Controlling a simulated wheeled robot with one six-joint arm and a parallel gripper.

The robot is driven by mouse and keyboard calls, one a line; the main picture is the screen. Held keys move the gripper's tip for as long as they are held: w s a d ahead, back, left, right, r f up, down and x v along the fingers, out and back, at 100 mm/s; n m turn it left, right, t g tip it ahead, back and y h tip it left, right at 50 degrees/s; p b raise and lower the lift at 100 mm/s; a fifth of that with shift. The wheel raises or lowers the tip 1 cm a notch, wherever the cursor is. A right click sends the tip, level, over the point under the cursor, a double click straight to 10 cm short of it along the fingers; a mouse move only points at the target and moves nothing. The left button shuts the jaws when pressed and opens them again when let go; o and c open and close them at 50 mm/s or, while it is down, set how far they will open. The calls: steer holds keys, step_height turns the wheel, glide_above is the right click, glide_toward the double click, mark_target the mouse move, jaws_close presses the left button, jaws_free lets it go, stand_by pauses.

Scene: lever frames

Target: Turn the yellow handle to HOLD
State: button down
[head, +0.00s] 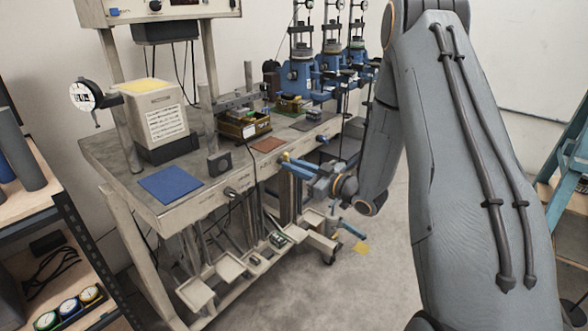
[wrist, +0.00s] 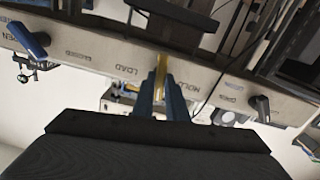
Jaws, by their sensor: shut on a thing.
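The yellow handle (head: 286,157) is on the front edge of the workbench, at its right part in the head view. In the wrist view the yellow handle (wrist: 161,72) stands between the two blue-grey fingers of my gripper (wrist: 161,92). My gripper (head: 303,166) is shut on it. The word LOAD (wrist: 127,69) is left of the handle on the pale rail.
A blue handle (wrist: 28,39) is on the same rail at left, and a black knob (wrist: 262,107) at right. The workbench carries a blue mat (head: 170,185) and a brown mat (head: 268,145). Blue machines (head: 300,78) stand behind. The floor (head: 375,270) in front is mostly clear.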

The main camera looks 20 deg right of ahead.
steer(key=shift+n+b, duration=1.6)
steer(key=shift+n, duration=2)
steer(key=c, duration=1.8)
jaws_free()
steer(key=shift+d, duration=0.1)
steer(key=shift+o, duration=0.2)
steer(key=b+v, duration=0.1)
steer(key=v, duration=0.6)
steer(key=shift+s, duration=0.25)
